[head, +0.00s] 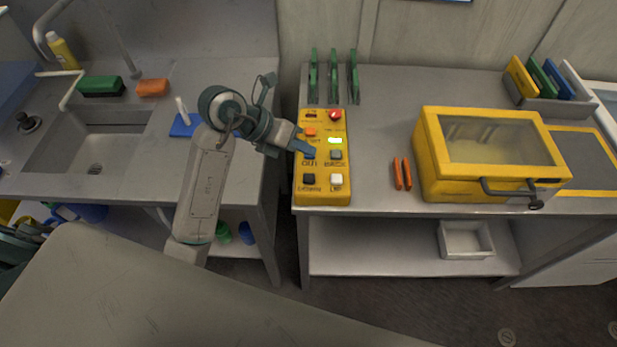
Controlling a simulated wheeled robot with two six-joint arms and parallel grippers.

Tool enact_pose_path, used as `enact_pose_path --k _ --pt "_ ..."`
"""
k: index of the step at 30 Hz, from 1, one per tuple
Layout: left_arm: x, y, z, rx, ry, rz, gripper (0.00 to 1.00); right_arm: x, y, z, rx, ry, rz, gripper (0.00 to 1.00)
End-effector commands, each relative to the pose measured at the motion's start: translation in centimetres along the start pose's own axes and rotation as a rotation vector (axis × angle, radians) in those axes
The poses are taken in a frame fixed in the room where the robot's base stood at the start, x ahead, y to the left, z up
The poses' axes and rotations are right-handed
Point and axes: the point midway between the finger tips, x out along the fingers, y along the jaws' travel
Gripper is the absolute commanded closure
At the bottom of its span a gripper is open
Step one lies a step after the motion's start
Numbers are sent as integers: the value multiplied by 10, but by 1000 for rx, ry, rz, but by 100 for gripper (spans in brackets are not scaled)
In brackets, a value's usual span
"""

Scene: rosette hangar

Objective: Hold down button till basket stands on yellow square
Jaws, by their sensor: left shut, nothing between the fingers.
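A yellow control box (323,190) stands on the grey counter with several coloured buttons. A blue button (309,154) sits above the label "OUT". My left gripper (304,146) is shut and empty, its tip at or just over this blue button; I cannot tell whether it presses it. To the right stands a yellow case (428,150) with a clear lid and a front handle. Right of it is a dark panel with a yellow outline (598,192). I cannot make out a basket. My right gripper is not in view.
Two orange bars (402,174) lie between the control box and the case. Green upright plates (333,75) stand behind the box. A rack (548,108) with coloured boards is at the back right. A sink (85,150) is left. A white bin (466,240) sits on the lower shelf.

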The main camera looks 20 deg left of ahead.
Motion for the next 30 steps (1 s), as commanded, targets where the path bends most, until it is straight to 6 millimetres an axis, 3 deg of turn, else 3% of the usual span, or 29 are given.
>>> enact_pose_path --k 13,30 --pt "46 33 -33 -1 0 0 100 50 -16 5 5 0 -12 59" --pt "51 37 -37 -1 0 0 100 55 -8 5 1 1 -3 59"
